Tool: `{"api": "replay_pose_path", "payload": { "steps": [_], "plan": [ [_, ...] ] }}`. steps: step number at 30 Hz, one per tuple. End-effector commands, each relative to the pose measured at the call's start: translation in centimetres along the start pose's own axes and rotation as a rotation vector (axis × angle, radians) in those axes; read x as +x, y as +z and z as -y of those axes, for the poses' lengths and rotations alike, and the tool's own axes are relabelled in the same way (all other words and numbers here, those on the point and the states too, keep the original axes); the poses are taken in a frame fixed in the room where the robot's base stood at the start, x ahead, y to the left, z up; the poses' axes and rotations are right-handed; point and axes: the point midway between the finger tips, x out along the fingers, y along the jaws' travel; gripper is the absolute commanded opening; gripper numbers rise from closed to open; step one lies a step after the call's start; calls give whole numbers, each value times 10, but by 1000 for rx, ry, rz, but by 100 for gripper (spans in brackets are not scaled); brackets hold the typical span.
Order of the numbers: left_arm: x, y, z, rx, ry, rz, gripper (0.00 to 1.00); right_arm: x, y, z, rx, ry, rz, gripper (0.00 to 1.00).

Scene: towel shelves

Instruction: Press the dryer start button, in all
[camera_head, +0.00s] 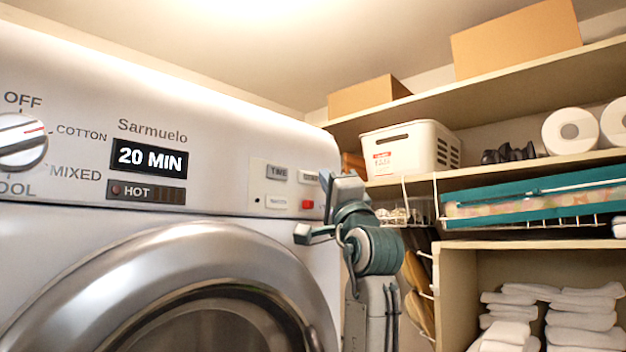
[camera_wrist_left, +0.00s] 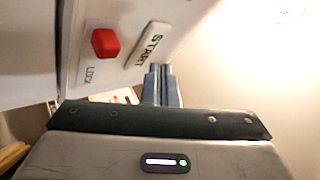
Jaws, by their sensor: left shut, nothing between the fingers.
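The dryer (camera_head: 230,210) fills the left of the head view, with a panel of buttons at its right end. The START button (camera_head: 311,176) is a pale labelled key, partly covered by my gripper in the head view. It shows in the left wrist view (camera_wrist_left: 147,44) as a raised white bar marked START. My left gripper (camera_head: 326,181) is shut and empty at the panel's right edge. In the left wrist view its fingertips (camera_wrist_left: 161,70) are just beside and below the START button. I cannot tell whether they touch it. My right gripper is not in view.
A red button (camera_head: 308,204), labelled LOCK in the wrist view (camera_wrist_left: 105,42), sits near START. A TIME button (camera_head: 277,173) is to its left. The display (camera_head: 149,157) reads 20 MIN. Shelves with a white basket (camera_head: 410,148) and towels (camera_head: 585,318) stand at the right.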

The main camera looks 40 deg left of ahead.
Motion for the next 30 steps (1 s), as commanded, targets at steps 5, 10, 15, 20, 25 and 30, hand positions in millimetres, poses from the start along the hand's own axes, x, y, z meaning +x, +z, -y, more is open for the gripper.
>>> {"api": "replay_pose_path", "payload": {
  "steps": [5,10,15,20,25,30],
  "plan": [
    [4,3,-3,0,0,0,0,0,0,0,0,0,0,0],
    [6,4,-4,-1,0,0,0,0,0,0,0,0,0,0],
    [6,4,-4,0,0,0,0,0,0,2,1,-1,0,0],
    [6,4,-4,0,0,0,0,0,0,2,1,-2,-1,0],
    [8,6,-5,0,0,0,0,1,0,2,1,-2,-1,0],
    [9,7,-6,1,0,1,0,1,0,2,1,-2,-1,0]
  ]
}}
